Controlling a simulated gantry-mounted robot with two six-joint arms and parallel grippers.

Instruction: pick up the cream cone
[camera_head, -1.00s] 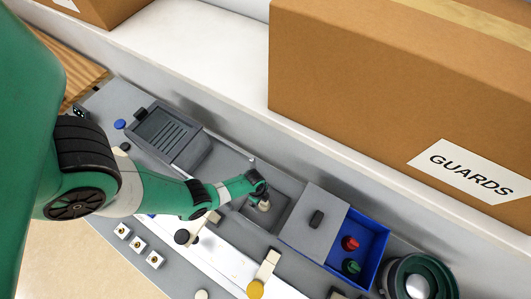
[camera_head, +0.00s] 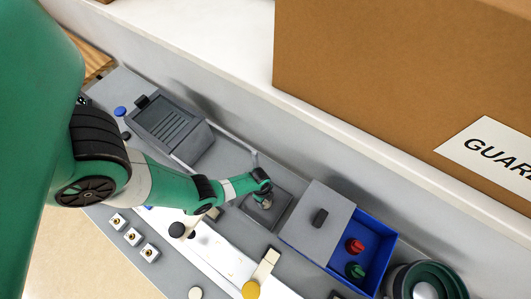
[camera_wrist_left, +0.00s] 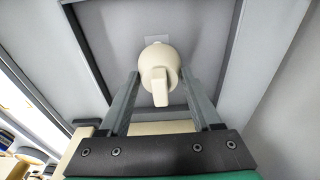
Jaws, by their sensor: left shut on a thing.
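The cream cone (camera_wrist_left: 158,75) shows in the left wrist view as a pale rounded body with a narrow block-like part towards the camera. It is between the two fingers of my left gripper (camera_wrist_left: 160,88), which is shut on it. In the head view, my left gripper (camera_head: 266,199) points down over a shallow grey square tray (camera_head: 283,207), and its fingers mostly hide the cone. I cannot tell whether the cone touches the tray floor. My right gripper is not in view.
A blue bin (camera_head: 380,253) with a red knob (camera_head: 355,246) and a green knob (camera_head: 355,270) stands right of the tray, partly under a grey lid (camera_head: 317,230). A grey slotted box (camera_head: 168,125) is to the left. A large cardboard box (camera_head: 400,90) stands behind.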

